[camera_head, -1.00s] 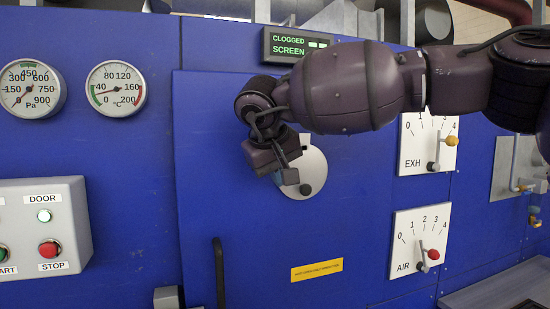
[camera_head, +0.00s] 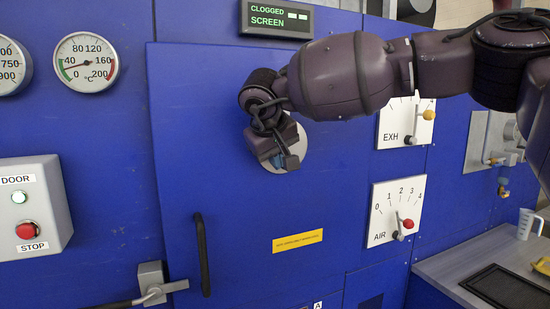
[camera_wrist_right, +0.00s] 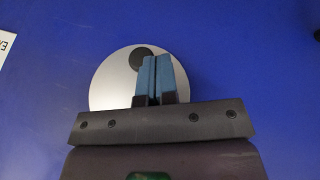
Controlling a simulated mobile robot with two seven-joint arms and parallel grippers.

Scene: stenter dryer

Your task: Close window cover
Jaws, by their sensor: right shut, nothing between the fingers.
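The window cover is a round grey metal disc (camera_head: 299,150) on the blue door, with a dark round knob. In the head view my right gripper (camera_head: 290,163) is in front of it and hides most of it. In the right wrist view the disc (camera_wrist_right: 108,82) shows more fully, with the black knob (camera_wrist_right: 140,59) near its upper middle. The two blue fingers of my right gripper (camera_wrist_right: 155,75) are together with nothing between them, just right of the knob in that picture. I cannot tell whether they touch the disc. My left gripper is not in view.
The blue door has a black vertical handle (camera_head: 202,255) and a metal latch (camera_head: 153,284) at lower left. EXH (camera_head: 405,122) and AIR (camera_head: 398,210) dial plates stand to the right. A button box (camera_head: 35,208) juts out at left. A worktop (camera_head: 450,270) is at lower right.

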